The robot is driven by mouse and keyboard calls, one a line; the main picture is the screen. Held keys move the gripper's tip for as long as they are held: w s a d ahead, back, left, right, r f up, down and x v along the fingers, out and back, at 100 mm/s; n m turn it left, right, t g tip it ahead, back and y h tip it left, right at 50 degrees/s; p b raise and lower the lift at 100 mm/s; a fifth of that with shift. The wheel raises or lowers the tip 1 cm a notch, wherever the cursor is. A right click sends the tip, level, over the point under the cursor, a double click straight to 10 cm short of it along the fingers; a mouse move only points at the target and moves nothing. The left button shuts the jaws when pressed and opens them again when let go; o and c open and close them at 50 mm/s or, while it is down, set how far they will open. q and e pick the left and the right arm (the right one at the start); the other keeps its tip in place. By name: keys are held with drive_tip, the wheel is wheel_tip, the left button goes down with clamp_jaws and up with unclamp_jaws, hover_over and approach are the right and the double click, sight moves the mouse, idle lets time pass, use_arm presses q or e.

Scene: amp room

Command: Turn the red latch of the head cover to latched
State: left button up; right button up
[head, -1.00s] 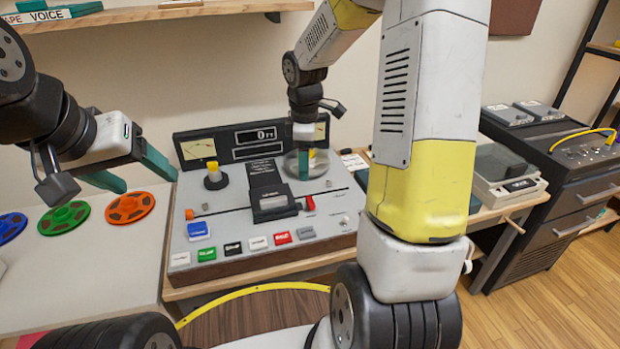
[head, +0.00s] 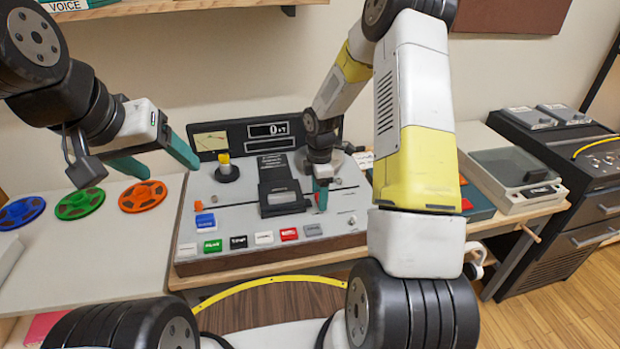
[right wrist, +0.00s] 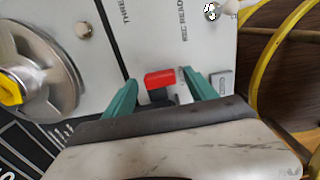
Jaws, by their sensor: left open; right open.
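The tape machine (head: 345,222) stands on the bench with its dark head cover (head: 281,197) in the middle of its panel. The red latch (right wrist: 160,79) lies between the two teal fingers of my right gripper (right wrist: 161,82) in the right wrist view, with small gaps on both sides. In the head view my right gripper (head: 321,196) is low over the panel, just right of the cover, and largely hides the latch. It is open. My left gripper (head: 170,169) is open and empty in the air, left of the machine.
A row of coloured buttons (head: 264,238) runs along the machine's front. A supply spindle with a yellow cap (head: 224,160) is at its left; a silver reel hub (right wrist: 40,85) is near my right gripper. Orange (head: 143,196), green and blue reels lie on the left table.

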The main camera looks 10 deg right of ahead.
drive_tip(key=c, duration=1.4)
